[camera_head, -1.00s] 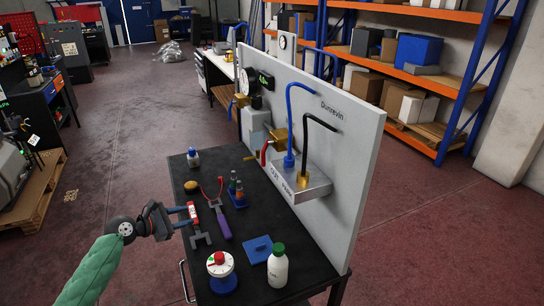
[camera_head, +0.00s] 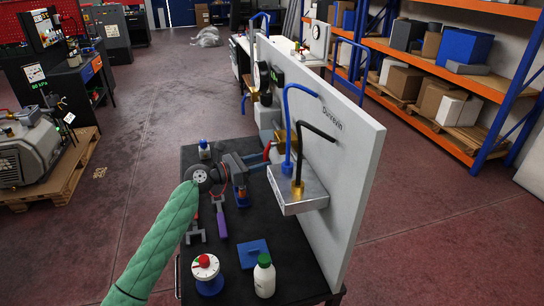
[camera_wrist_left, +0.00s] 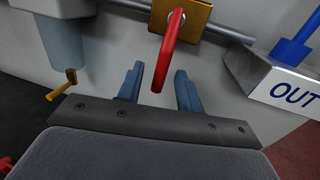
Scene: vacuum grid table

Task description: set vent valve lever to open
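The red lever (camera_wrist_left: 170,50) hangs from a brass valve block (camera_wrist_left: 196,14) on the panel, its lower end angled slightly left in the wrist view. In the head view, a small part of the red lever (camera_head: 267,152) shows beside the brass block (camera_head: 281,138). My left gripper (camera_wrist_left: 158,86) is open, with the lever's lower end between its two blue-grey fingers and a visible gap on each side. In the head view, the left gripper (camera_head: 258,164) reaches over the table to the panel. My right gripper is in neither view.
The metal OUT box (camera_head: 300,194) juts from the panel (camera_head: 350,175), right of the lever. A yellow handle (camera_wrist_left: 62,86) is at left in the wrist view.

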